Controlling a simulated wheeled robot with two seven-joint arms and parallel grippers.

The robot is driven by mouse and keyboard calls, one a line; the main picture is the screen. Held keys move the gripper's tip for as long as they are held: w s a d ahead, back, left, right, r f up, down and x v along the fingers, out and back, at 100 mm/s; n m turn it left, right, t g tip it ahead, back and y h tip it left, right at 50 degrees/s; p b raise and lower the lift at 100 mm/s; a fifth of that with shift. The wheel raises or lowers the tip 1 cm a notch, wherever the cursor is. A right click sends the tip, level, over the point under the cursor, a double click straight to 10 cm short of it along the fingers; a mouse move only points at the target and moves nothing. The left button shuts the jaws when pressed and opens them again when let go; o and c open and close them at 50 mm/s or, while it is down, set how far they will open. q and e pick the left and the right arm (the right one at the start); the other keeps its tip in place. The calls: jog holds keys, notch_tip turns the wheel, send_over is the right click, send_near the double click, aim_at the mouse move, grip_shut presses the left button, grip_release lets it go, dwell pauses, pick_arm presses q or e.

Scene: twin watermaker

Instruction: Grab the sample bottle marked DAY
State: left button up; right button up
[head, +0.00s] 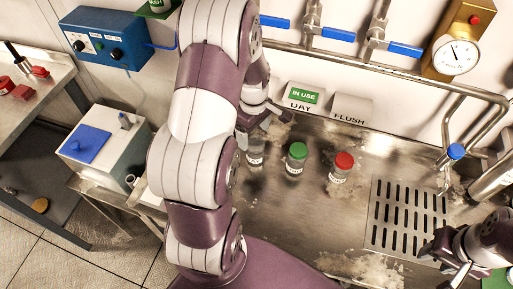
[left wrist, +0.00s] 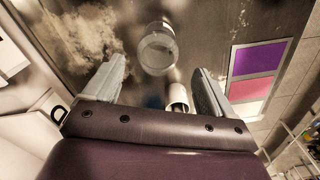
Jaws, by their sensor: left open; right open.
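Three small clear sample bottles stand in a row on the steel counter in the head view. The left one (head: 256,154) is partly hidden by my left gripper (head: 264,122); the middle one has a green cap (head: 297,151) and the right one a red cap (head: 344,160). Their labels are too small to read. My left gripper is open and close to the left bottle. In the left wrist view a clear round bottle (left wrist: 157,48) lies just beyond the open fingers (left wrist: 160,78). My right gripper (head: 432,250) is open and empty at the lower right.
A DAY sign (head: 301,100) with a green IN USE tag and a FLUSH sign (head: 351,108) stand behind the bottles. A slotted drain (head: 405,218) lies to the right. Pipes with blue valve handles (head: 404,49) and a gauge (head: 456,57) are along the wall.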

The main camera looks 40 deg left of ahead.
aim_at(255, 143)
pick_arm(q)
jog(key=f+p, duration=0.1)
jog(key=f, duration=0.4)
jog(key=shift+d, duration=0.2)
jog(key=shift+f, duration=0.45)
jog(key=shift+w+a+f, duration=0.1)
jog(key=shift+w+f, duration=0.1)
jog(key=shift+s+r, duration=0.1)
jog(key=c, duration=1)
jog(key=shift+c, duration=0.2)
